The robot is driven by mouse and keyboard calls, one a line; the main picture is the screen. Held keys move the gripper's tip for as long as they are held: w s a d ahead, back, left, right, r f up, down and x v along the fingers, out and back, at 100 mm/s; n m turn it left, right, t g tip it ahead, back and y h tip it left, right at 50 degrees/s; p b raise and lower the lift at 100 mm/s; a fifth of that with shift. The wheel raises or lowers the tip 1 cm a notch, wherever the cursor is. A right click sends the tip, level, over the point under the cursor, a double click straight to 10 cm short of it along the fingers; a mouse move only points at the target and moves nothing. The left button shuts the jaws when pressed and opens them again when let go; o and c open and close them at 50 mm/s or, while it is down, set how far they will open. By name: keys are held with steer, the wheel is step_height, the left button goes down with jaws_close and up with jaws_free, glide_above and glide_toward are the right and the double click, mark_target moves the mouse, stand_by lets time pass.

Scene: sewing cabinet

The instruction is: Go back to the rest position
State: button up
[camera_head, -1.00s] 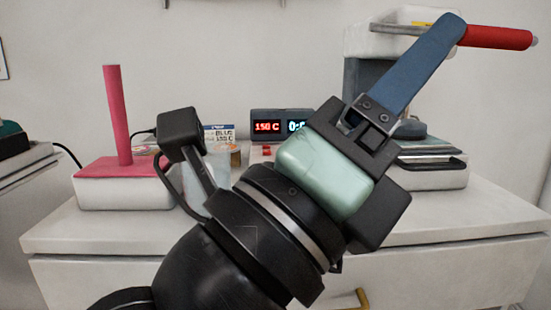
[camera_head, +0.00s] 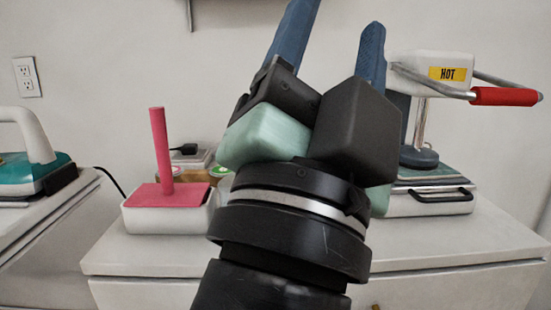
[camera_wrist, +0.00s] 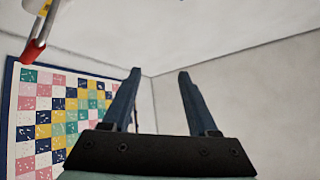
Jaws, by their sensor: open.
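My gripper (camera_head: 333,45) points upward in front of the cabinet in the head view, its two blue fingers spread apart and empty. It also shows open in the wrist view (camera_wrist: 158,88), with the ceiling and bare wall between and behind the fingers. The heat press (camera_head: 440,72) with a yellow HOT label stands to the right of my gripper. Its red handle (camera_head: 505,96) is apart from the fingers. The handle also shows at the upper left of the wrist view (camera_wrist: 33,53). My gripper and wrist hide the middle of the cabinet top.
A white box with a pink lid and upright pink rod (camera_head: 162,150) stands left on the cabinet top (camera_head: 110,258). A teal iron (camera_head: 30,165) rests on a separate surface at far left. A patchwork quilt (camera_wrist: 60,110) hangs on the wall. Air above the cabinet's left side is clear.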

steer(key=s+a+r+n+t+y+p, duration=0.1)
steer(key=r+n+y+p, duration=0.3)
steer(key=r+p, duration=1.6)
steer(key=s+a+r+n+t+y+p, duration=0.1)
steer(key=a+r+n+y+p, duration=0.2)
steer(key=r+n+p, duration=0.6)
step_height(320, 180, up, 14)
steer(key=y+p, duration=0.2)
steer(key=p, duration=1)
steer(key=shift+a+n+t, duration=0.3)
steer(key=shift+n+t, duration=0.1)
